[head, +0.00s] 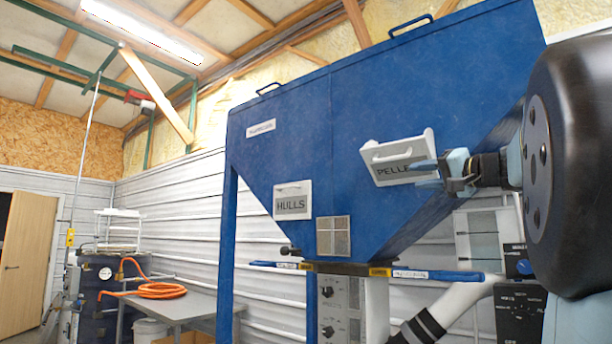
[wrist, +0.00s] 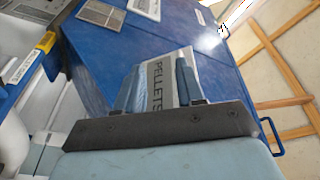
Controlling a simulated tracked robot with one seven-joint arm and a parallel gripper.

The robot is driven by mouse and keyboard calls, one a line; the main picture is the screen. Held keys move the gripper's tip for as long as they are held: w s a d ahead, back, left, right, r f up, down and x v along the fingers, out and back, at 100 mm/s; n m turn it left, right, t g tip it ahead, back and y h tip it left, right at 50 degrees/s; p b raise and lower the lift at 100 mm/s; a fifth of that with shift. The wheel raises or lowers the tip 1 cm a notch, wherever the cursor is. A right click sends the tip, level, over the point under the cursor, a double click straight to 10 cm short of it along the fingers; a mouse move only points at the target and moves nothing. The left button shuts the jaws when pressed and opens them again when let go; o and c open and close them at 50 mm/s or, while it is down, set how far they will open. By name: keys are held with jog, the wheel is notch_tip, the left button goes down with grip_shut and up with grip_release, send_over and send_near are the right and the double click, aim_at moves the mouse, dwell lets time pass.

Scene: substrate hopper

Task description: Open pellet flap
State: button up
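The pellet flap (head: 400,171) is a white-framed panel with a grey label and a handle (head: 391,154) along its top, on the blue hopper's (head: 375,90) sloping front. It sits askew in the head view, with a raised white side edge at its right; I cannot tell how far it stands open. My gripper (head: 427,174) is at the flap's right end, its blue fingers overlapping the label. In the wrist view the fingers (wrist: 156,66) stand apart, with the flap's PELLETS label (wrist: 156,86) showing between them. Contact with the flap or handle cannot be made out.
The hulls flap (head: 293,202) is lower left on the hopper, lying flat. A grey panel (head: 333,236) sits beside it. Blue bars (head: 440,275) and a white pipe (head: 462,303) are below. A table (head: 185,305) with an orange hose (head: 160,290) stands at left.

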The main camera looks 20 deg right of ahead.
aim_at(393, 159)
jog(key=s+d+r+t, duration=0.1)
jog(key=d+r+t, duration=0.1)
jog(key=d+r, duration=0.15)
jog(key=shift+h, duration=0.3)
jog(key=x, duration=1.3)
jog(key=shift+w+a, duration=0.25)
jog(key=shift+a, duration=0.05)
jog(key=shift+g, duration=0.3)
grip_shut()
